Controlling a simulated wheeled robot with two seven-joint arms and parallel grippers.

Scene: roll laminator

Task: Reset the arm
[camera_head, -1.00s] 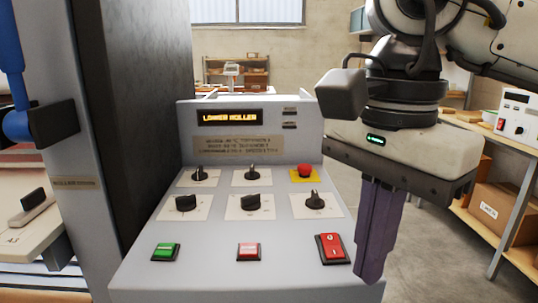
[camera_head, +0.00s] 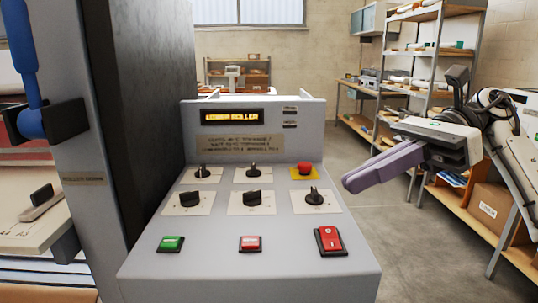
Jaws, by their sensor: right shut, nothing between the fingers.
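My right gripper (camera_head: 362,183) is at the right of the head view, its purple fingers shut and pointing left, with nothing between them. It is to the right of the grey control panel (camera_head: 206,228) and apart from it. The panel carries a lit display (camera_head: 232,117), several black knobs (camera_head: 251,197), a red emergency button (camera_head: 305,167), a green button (camera_head: 171,243), a red button (camera_head: 250,243) and a red rocker switch (camera_head: 329,240). The display's text is partly blurred and seems to name a lower roller. My left gripper is not in view.
The laminator's dark upright (camera_head: 140,90) and a blue lever (camera_head: 22,60) stand on the left. A wooden bench (camera_head: 455,197) with a cardboard box (camera_head: 491,208) is at the right, behind my right arm. Shelves (camera_head: 432,50) stand behind. Floor between panel and bench is free.

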